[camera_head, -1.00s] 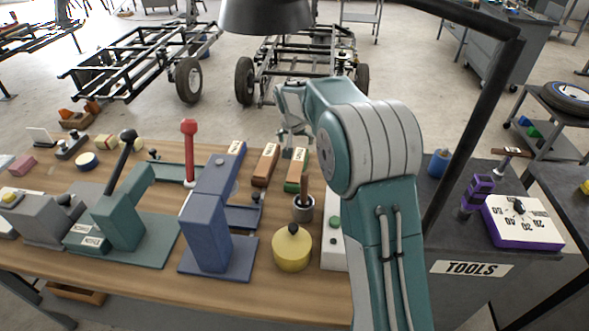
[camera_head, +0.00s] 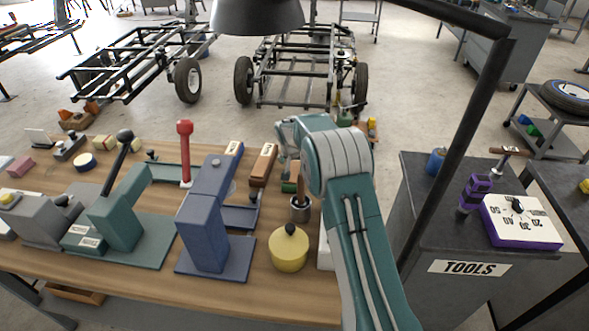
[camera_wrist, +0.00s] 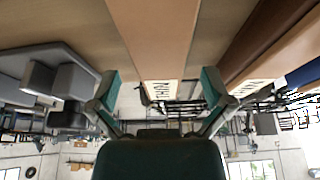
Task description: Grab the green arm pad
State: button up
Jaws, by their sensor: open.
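The green arm pad (camera_head: 288,187) is on the wooden bench in the head view. Only a small green part shows beside my arm and behind a grey cup. My gripper (camera_wrist: 162,88) is open and empty in the wrist view, its teal fingers apart. Between them lies a tan-topped block (camera_wrist: 155,35) with a label. I cannot tell surely that this is the green pad, as no green side shows there. In the head view my wrist hangs over the pad's place, and the fingertips are mostly hidden.
A brown labelled pad (camera_head: 263,165) lies just left. The grey cup (camera_head: 300,209) with an upright handle and a yellow round weight (camera_head: 288,250) stand nearer. A blue fixture (camera_head: 208,225) and a red-knobbed lever (camera_head: 185,150) stand left. A dark lamp post rises right.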

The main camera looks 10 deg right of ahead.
jog(key=shift+x, duration=1)
jog(key=shift+a, duration=0.1)
jog(key=c, duration=1.1)
jog(key=shift+r, duration=0.1)
